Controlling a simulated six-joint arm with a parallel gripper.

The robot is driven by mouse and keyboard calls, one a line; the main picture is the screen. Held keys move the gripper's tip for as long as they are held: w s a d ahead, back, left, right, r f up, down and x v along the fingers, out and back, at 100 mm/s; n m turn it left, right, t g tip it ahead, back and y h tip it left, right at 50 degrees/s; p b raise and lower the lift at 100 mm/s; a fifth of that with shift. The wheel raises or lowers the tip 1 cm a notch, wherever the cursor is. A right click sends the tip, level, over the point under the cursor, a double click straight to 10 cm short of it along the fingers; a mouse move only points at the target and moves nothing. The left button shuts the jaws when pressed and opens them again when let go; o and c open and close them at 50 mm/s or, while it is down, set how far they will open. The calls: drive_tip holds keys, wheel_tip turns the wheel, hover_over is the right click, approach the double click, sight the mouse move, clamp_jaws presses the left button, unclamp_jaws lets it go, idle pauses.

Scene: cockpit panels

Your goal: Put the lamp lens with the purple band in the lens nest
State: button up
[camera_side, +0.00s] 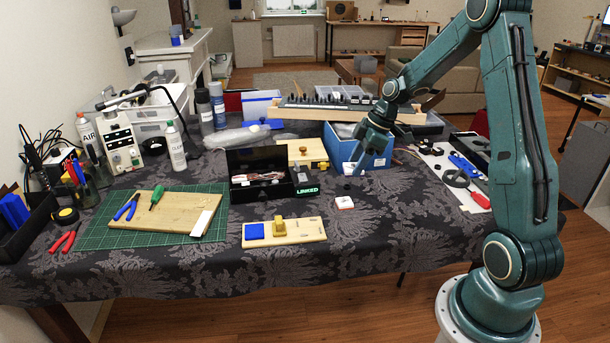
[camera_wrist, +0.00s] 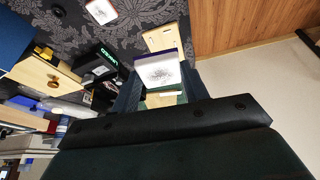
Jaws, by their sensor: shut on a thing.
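My gripper (camera_side: 356,162) is in front of the blue bin in the side view, above the table. In the wrist view my gripper (camera_wrist: 160,88) is shut on a pale square lamp lens (camera_wrist: 158,72) with a purple band along its far edge. The lens shows a grey printed pattern on its face. A cream board (camera_side: 312,229) with a blue square and a yellow block lies near the table's front edge. Part of it shows beyond the lens in the wrist view (camera_wrist: 162,38). I cannot tell for certain which part is the lens nest.
Another white lens with an orange-red band (camera_side: 344,203) lies on the cloth; it also shows in the wrist view (camera_wrist: 101,11). A black box marked LINKED (camera_side: 272,188) stands to its left. A cream board with a knob (camera_side: 309,154) and a blue bin (camera_side: 340,150) are behind.

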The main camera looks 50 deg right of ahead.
idle(0.5)
drive_tip(key=w+a+f+n, duration=0.1)
drive_tip(key=w+a+f, duration=0.6)
drive_tip(key=f, duration=0.4)
drive_tip(key=shift+w+a, duration=0.3)
drive_tip(key=shift+w, duration=0.6)
drive_tip(key=shift+f, duration=0.15)
drive_tip(key=shift+f, duration=3.15)
drive_tip(key=shift+f, duration=0.2)
drive_tip(key=o, duration=1.5)
drive_tip(key=shift+o, duration=0.2)
